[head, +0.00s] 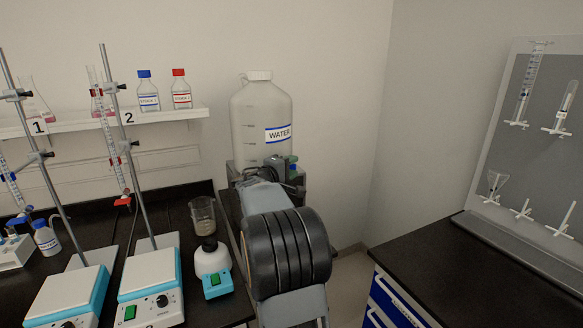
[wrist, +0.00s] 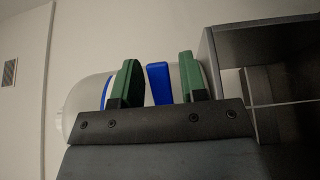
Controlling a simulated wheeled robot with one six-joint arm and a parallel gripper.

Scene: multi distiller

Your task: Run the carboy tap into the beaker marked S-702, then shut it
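The clear carboy (head: 256,108) labelled WATER stands on a dark stand (head: 236,171) against the back wall. In the wrist view the carboy (wrist: 82,100) appears lying sideways. My gripper (head: 288,163) is in front of the carboy's lower part. In the wrist view its green fingers (wrist: 158,76) are apart, with a blue piece (wrist: 158,84), apparently the tap handle, between them and a gap on each side. The tap's spout is hidden behind my arm.
Two hotplates (head: 150,283) with clamp stands and burettes stand on the left bench. A shelf (head: 165,116) holds flasks and two capped bottles (head: 148,92). On the right are a black bench (head: 480,255) and a pegboard with glassware (head: 560,155). A grey panel (wrist: 225,60) borders the wrist view.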

